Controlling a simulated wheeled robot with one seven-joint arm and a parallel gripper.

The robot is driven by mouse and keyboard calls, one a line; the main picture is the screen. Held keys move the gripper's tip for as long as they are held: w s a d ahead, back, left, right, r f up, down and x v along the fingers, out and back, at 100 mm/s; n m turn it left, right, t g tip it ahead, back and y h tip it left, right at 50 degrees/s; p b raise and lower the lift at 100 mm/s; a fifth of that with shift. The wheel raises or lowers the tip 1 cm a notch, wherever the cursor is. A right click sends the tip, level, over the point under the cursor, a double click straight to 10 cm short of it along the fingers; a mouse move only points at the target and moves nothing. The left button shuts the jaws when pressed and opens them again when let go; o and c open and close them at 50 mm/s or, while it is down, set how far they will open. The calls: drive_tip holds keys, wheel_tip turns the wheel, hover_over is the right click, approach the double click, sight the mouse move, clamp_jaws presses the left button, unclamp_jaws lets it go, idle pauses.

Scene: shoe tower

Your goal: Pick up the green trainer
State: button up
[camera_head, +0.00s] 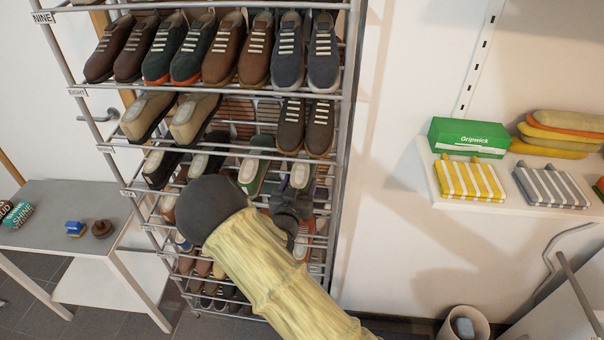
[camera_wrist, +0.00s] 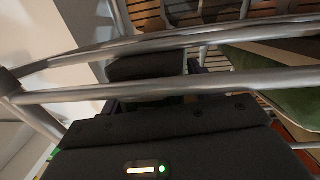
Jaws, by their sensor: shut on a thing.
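A pair of green trainers with pale laces and toes sits on a middle tier of the shoe rack. The left green trainer (camera_head: 254,171) is plainly visible. The right green trainer (camera_head: 300,177) shows its pale toe just above my gripper (camera_head: 290,207). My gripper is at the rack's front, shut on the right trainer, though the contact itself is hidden. In the wrist view, dark finger parts (camera_wrist: 147,75) reach behind the metal rails, and a green trainer (camera_wrist: 280,92) lies to their right.
The rack's rails (camera_wrist: 160,92) cross close in front of my gripper. Brown, grey and dark shoes (camera_head: 290,55) fill the tiers above, and others sit below. A side table (camera_head: 60,215) stands left; a wall shelf (camera_head: 450,205) with cloths is right.

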sight(298, 175)
drive_tip(key=shift+r, duration=0.1)
drive_tip(key=shift+r, duration=0.8)
wheel_tip(298, 175, up, 2)
drive_tip(key=shift+b, duration=0.45)
drive_tip(key=b+v, duration=0.2)
drive_tip(key=v, duration=1.6)
drive_tip(key=shift+f+b, duration=0.1)
drive_tip(key=shift+b, duration=0.3)
